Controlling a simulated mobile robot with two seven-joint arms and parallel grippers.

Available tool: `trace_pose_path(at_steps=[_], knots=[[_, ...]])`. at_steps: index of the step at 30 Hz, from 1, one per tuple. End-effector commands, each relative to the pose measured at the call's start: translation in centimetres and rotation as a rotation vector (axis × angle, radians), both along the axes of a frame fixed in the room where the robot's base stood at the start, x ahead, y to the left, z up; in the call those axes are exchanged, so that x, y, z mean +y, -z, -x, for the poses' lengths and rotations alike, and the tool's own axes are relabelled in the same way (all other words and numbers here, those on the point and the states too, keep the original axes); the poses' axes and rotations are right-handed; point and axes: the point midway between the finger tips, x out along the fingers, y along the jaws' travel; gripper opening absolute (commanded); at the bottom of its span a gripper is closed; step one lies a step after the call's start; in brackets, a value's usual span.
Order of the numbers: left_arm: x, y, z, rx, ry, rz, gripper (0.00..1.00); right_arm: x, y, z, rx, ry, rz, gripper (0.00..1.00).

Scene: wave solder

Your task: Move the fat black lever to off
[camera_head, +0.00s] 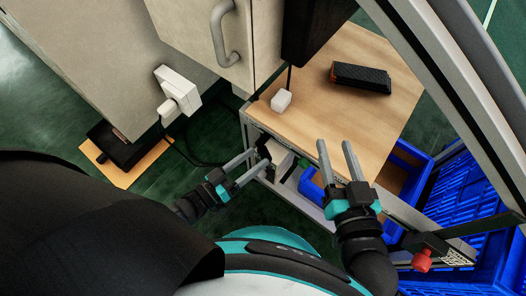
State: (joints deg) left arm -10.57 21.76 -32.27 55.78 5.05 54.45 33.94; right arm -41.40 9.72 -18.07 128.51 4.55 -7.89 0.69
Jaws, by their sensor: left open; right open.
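A small white and grey box (280,158) with a dark part at its left end sits under the front edge of the wooden table. The dark part may be the fat black lever, but its shape and setting are too small to tell. My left gripper (259,159) is open, its fingertips at the left end of this box and around or just in front of the dark part; contact cannot be told. My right gripper (334,142) is open and empty, its fingers in front of the table edge, to the right of the box.
A black block with orange (361,78) and a small white block (281,100) lie on the wooden table (335,112). A grey cabinet with a handle (224,35) stands behind. Blue crates (470,200) and a red knob (421,260) are at right.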

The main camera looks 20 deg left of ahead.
Motion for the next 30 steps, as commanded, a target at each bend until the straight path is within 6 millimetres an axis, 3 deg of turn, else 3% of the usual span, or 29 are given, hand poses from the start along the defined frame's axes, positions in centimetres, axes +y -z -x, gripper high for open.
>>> trace_pose_path(at_steps=[9, 21, 30], knots=[[-1.8, 0.1, -2.7, 0.001, 0.000, 0.001, 0.64, 0.6, -0.7, 0.7, -0.101, 0.006, -0.069, 0.50], [-2.0, 0.0, -3.1, 0.001, 0.000, 0.000, 0.64, 0.6, -1.0, 0.8, -0.121, 0.008, -0.082, 0.50], [-2.0, 0.0, -3.1, 0.001, 0.000, 0.000, 0.33, 0.6, -1.0, 0.8, -0.121, 0.008, -0.081, 0.50]])
